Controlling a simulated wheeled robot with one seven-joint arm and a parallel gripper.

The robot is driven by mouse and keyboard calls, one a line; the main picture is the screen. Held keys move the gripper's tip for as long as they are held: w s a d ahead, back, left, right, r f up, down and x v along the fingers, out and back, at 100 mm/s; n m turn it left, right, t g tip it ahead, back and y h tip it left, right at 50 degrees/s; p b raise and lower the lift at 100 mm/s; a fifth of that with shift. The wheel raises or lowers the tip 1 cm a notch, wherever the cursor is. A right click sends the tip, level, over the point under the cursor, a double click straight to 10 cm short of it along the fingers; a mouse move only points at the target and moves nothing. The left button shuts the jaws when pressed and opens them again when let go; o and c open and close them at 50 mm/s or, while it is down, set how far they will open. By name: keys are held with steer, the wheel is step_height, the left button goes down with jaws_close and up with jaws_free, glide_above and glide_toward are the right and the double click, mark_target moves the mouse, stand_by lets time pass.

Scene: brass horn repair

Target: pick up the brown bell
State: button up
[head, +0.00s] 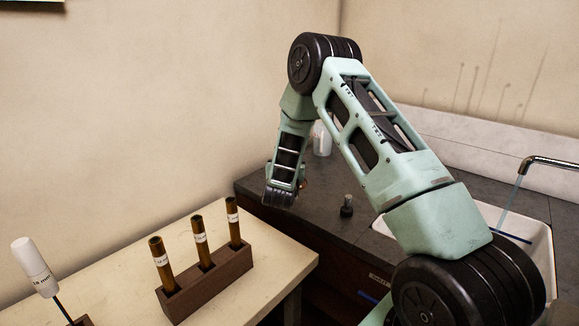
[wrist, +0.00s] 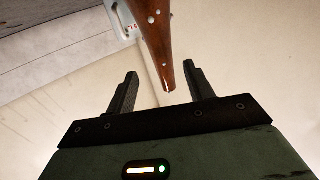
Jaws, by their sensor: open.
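I cannot make out a brown bell for certain in either view. In the wrist view, a brown, tapering, wood-like thing (wrist: 158,38) with pale studs comes down from the top edge, its narrow end lying between my fingers in the picture. Its upper part is cut off, and I cannot tell whether it belongs to the bell. My gripper (wrist: 160,69) is open, its two dark fingers apart, with no contact visible. In the head view my arm's end hangs over the left part of the dark counter (head: 325,232), its fingers not clear.
A wooden block (head: 210,289) with 3 brown labelled tubes (head: 200,240) stands on the pale table (head: 290,262). A white-topped tool (head: 33,263) is at left. A small dark knobbed thing (head: 346,207) and white bottle (head: 322,140) stand on the counter, beside a sink (head: 543,262).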

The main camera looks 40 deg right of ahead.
steer(key=p+x, duration=0.1)
steer(key=x, duration=0.1)
steer(key=r+p+x, duration=0.1)
steer(key=x, duration=0.1)
steer(key=shift+w+d, duration=0.1)
steer(key=shift+w, duration=0.25)
steer(key=shift+w+d+f, duration=0.1)
steer(key=shift+w+d, duration=0.2)
steer(key=shift+d, duration=0.05)
jaws_close()
